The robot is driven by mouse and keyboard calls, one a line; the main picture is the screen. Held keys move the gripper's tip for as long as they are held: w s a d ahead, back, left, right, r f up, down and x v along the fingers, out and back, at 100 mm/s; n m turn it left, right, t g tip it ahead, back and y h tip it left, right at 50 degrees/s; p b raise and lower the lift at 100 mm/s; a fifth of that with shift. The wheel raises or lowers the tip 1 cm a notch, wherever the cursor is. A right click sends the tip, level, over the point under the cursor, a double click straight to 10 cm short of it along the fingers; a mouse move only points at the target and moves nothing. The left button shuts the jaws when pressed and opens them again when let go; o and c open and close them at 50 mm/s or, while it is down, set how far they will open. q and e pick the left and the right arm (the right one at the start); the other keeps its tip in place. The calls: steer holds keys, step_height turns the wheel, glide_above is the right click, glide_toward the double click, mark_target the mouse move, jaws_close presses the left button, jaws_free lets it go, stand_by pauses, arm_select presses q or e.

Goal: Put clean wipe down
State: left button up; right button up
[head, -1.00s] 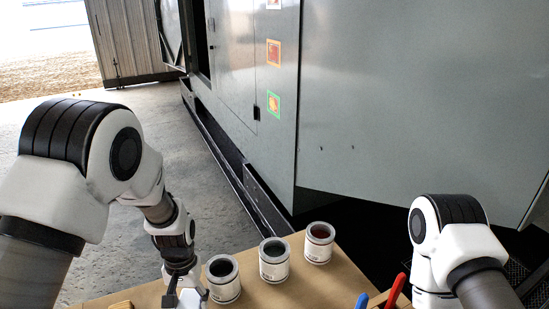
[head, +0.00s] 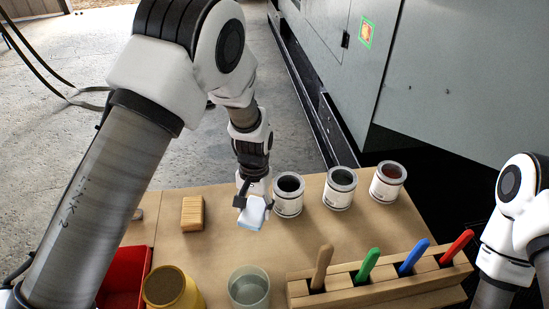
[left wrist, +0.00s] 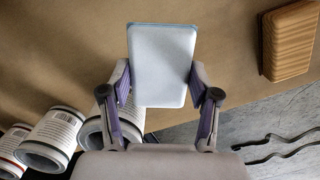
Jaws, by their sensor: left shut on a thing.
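The clean wipe (head: 251,214) is a pale blue-white rectangular pad. My left gripper (head: 252,202) is shut on it, over the wooden table (head: 205,245), just left of the nearest can. In the left wrist view the wipe (left wrist: 162,62) sits between the two fingers of my left gripper (left wrist: 161,88), with its flat face towards the camera. I cannot tell how far it is above the table. Only part of my right arm shows at the right edge of the head view; its gripper is out of view.
Several things stand on the table: three cans (head: 288,195), a wooden block (head: 192,213), a clear cup (head: 249,287), a yellow pot (head: 172,288), a red bin (head: 122,275) and a wooden rack (head: 380,284) with coloured handles. A grey cabinet (head: 450,90) stands behind. The table's middle is clear.

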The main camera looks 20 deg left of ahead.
arm_select(q)
steer(key=shift+a+m, duration=0.1)
steer(key=shift+m, duration=0.9)
steer(key=a+m, duration=0.1)
steer(key=m, duration=0.1)
steer(key=w+r+m+p, duration=0.1)
steer(key=m, duration=0.2)
steer(key=w+a+m+y, duration=0.1)
steer(key=m, duration=0.1)
steer(key=shift+a+r, duration=0.3)
steer(key=shift+r, duration=0.05)
steer(key=w+a+r+m+p, duration=0.1)
steer(key=a+r+m+p, duration=0.2)
steer(key=a+m+p, duration=0.1)
steer(key=shift+t, duration=0.4)
step_height(320, 180, down, 10)
steer(key=shift+w+d+p, duration=0.1)
steer(key=shift+d+p, duration=0.05)
steer(key=shift+p, duration=0.2)
steer(key=shift+f, duration=0.3)
steer(key=o, duration=0.9)
steer(key=shift+o, duration=0.2)
